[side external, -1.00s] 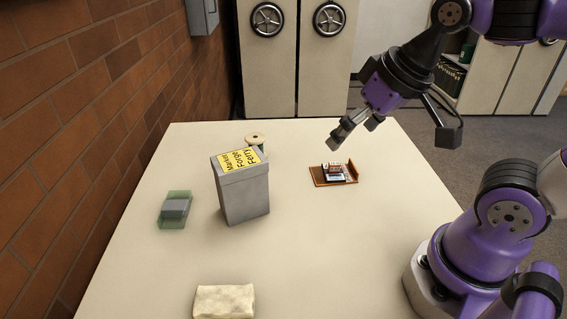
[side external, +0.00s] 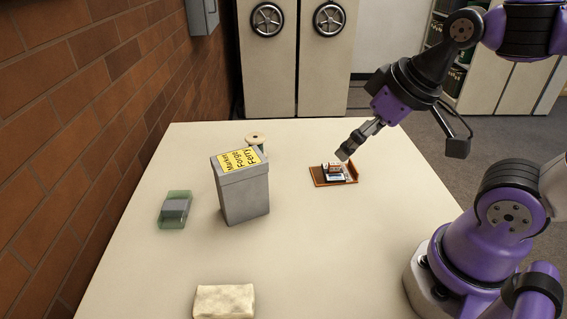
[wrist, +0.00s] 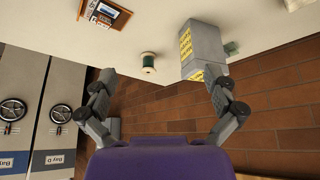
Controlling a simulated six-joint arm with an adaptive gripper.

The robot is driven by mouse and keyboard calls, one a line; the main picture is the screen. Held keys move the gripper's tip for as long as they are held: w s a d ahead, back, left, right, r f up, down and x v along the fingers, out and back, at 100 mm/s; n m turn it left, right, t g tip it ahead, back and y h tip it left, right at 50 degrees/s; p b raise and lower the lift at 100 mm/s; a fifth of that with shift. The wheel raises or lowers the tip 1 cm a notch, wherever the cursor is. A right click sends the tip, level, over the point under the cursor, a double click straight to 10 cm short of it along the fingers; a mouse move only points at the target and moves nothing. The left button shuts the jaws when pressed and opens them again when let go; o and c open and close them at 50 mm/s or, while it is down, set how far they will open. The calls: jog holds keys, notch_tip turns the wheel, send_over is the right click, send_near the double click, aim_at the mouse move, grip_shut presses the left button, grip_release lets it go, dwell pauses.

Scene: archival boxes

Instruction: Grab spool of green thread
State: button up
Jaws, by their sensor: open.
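The spool of green thread (side external: 256,140) stands upright on the table behind the grey box, which hides part of it in the side view. In the wrist view the spool (wrist: 149,62) shows whole, with a pale top and green thread, between my fingers but farther off.
A tall grey box (side external: 245,195) with a yellow label stands close to the spool. A brown tray (side external: 320,181) with small items lies to the right. A greenish clear block (side external: 174,210) lies left, and a cream block (side external: 224,302) in front. A brick wall (side external: 60,120) borders the left.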

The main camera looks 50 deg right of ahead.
jog(key=c, duration=0.4)
jog(key=shift+o, duration=0.2)
jog(key=n+y, duration=0.2)
jog(key=n, duration=0.2)
send_near(261, 138)
jog(key=f, duration=0.2)
jog(key=shift+n, duration=0.3)
jog(key=x, duration=0.5)
jog(key=shift+w+r, duration=0.1)
jog(key=shift+w, duration=0.2)
jog(key=shift+a+x, duration=0.2)
jog(key=shift+x, duration=2.85)
